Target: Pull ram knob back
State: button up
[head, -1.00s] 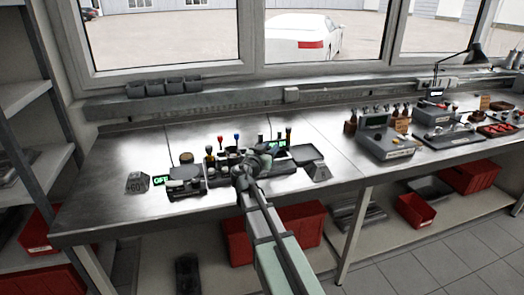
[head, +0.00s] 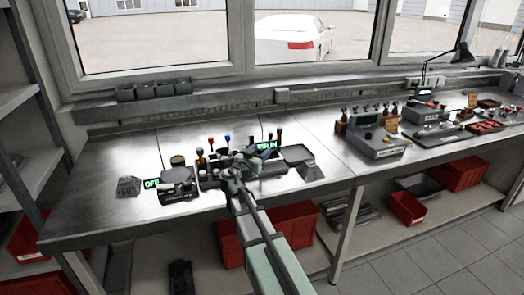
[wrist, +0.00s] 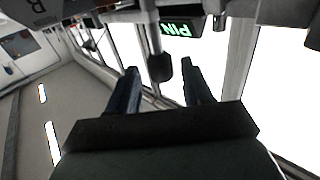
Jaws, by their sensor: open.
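A dark knob (wrist: 161,69) on a pale metal rod shows in the wrist view; which control it is, I cannot tell for certain. My gripper (wrist: 158,80) is open, with one dark finger on each side of the knob. Gaps show on both sides, and I see no clear contact. In the head view my gripper (head: 264,155) is over the right part of the dark control unit (head: 210,178) on the bench. My gripper and wrist hide part of that unit there, and I cannot pick out the knob.
A green-lit display (wrist: 181,29) is close beside the knob in the wrist view. Red-topped (head: 211,141) and blue-topped (head: 227,140) levers stand left of my gripper. A small dark unit (head: 178,189) sits further left. Bare bench (head: 110,215) lies at front left.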

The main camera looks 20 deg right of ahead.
jog(key=v, duration=1.2)
jog(key=shift+r, duration=0.1)
